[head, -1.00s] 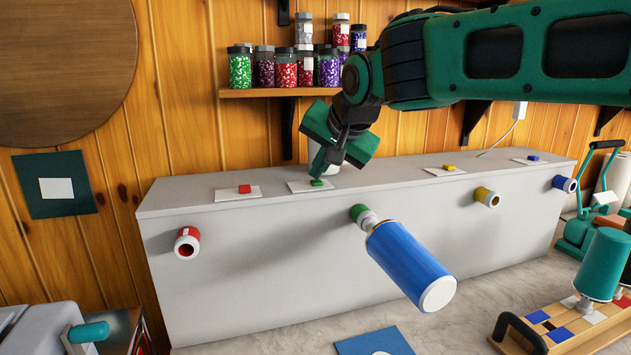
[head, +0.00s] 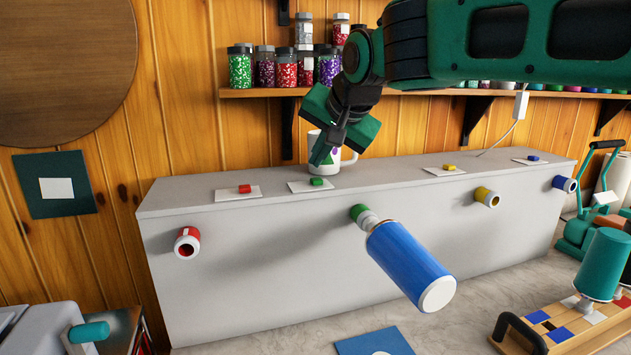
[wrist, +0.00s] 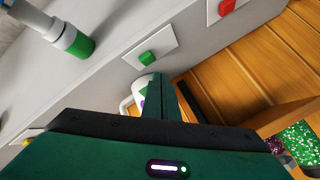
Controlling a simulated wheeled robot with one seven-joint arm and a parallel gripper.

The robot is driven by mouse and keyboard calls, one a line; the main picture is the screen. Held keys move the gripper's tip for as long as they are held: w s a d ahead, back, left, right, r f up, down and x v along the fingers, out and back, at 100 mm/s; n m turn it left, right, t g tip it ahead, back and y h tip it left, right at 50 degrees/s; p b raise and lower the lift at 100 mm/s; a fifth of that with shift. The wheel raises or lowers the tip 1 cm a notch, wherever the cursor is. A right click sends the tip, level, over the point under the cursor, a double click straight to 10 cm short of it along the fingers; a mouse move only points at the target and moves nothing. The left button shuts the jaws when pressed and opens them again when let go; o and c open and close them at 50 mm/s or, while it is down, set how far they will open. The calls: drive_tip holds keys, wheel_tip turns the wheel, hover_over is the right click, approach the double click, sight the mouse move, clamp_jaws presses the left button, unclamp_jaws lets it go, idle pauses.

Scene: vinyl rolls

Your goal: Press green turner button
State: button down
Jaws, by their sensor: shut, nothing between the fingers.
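The green button (head: 317,182) sits on a white plate on top of the long grey box (head: 400,180). It also shows in the wrist view (wrist: 147,57), clear of my fingers. My gripper (head: 318,160) is shut and empty, a little above the green button and apart from it. In the wrist view my shut fingers (wrist: 158,98) point up past a white mug. The green turner (head: 360,213) on the box's front face carries a blue cylinder with a white end (head: 412,268).
A white mug (head: 348,167) stands behind my gripper on the box. Red (head: 245,188), yellow (head: 449,167) and blue (head: 532,158) buttons lie along the top. A shelf with jars (head: 290,92) hangs behind. Bare box top lies between the green and yellow buttons.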

drive_tip(key=shift+r, duration=2.1)
drive_tip(key=s+d+f+g+h, duration=0.1)
drive_tip(key=s+d+f, duration=0.3)
drive_tip(key=d, duration=0.6)
drive_tip(key=s+d+f+m+g+h, duration=0.1)
drive_tip(key=s+d+f+g+h, duration=0.15)
drive_tip(key=d+f, duration=0.55)
drive_tip(key=s+d+f+h, duration=0.1)
drive_tip(key=s+d+f, duration=0.3)
drive_tip(key=d, duration=0.7)
drive_tip(key=s+d+f+g, duration=0.1)
drive_tip(key=s+d+f, duration=0.2)
drive_tip(key=s+f, duration=0.2)
drive_tip(key=s+d+f+g+y, duration=0.1)
drive_tip(key=s+f, duration=0.4)
drive_tip(key=s, duration=0.6)
drive_tip(key=s+d+f+g, duration=0.3)
drive_tip(key=s+d+f, duration=0.2)
drive_tip(key=s, duration=0.3)
drive_tip(key=shift+s+d+m, duration=0.25)
drive_tip(key=shift+d+m, duration=0.15)
drive_tip(key=shift+d, duration=0.05)
